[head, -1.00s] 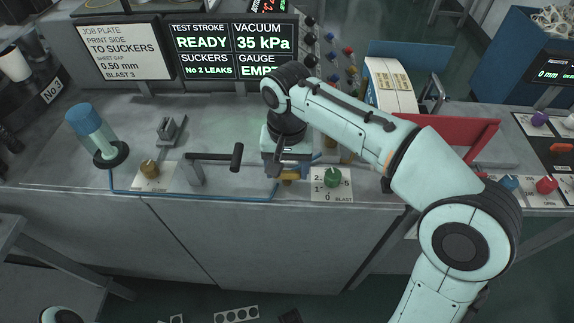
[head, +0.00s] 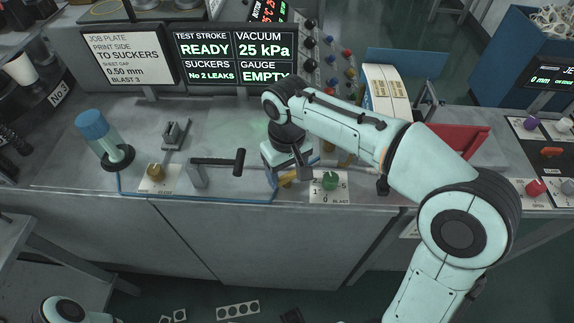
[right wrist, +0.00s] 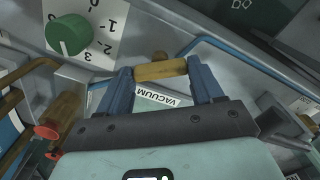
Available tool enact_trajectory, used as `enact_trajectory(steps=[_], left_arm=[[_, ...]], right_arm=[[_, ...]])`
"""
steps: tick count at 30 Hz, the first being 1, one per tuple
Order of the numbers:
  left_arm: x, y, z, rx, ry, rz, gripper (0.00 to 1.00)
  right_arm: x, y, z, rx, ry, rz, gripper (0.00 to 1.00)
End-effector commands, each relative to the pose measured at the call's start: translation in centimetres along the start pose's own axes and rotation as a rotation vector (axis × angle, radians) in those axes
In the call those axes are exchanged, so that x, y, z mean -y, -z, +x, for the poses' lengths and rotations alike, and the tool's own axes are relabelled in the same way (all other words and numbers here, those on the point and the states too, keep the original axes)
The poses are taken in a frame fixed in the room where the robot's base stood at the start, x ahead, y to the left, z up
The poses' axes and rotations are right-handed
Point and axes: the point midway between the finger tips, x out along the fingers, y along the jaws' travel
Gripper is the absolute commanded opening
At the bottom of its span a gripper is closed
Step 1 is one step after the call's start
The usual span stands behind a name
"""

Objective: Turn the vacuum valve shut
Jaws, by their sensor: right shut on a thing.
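The vacuum valve's yellow lever (right wrist: 160,70) lies crosswise between the two blue fingers of my right gripper (right wrist: 161,76), which is shut on it. A label reading VACUUM (right wrist: 163,98) shows just behind the lever. In the head view my right gripper (head: 290,172) points down at the bench's front edge, and only a bit of the yellow lever (head: 287,179) shows beneath it. The screen (head: 236,58) reads vacuum 25 kPa, test stroke ready, suckers No 2 leaks, gauge empty. My left gripper is out of view.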

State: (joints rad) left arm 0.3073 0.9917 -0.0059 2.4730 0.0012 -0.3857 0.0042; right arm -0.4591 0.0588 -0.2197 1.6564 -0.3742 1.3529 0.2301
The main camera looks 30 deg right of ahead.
Motion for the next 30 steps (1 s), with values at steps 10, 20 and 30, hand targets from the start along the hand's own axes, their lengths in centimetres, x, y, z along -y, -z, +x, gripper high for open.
enact_trajectory(steps=[10, 20, 30], left_arm=[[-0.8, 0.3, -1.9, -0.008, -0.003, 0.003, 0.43], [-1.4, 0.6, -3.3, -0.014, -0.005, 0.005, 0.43], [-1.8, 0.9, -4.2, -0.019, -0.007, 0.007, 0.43]], right_arm=[[-0.1, 0.0, -0.2, 0.000, -0.001, -0.327, 0.35], [-0.1, 0.1, -0.2, -0.002, 0.000, -0.633, 0.35], [0.0, 0.1, -0.2, -0.003, -0.001, -0.873, 0.35]])
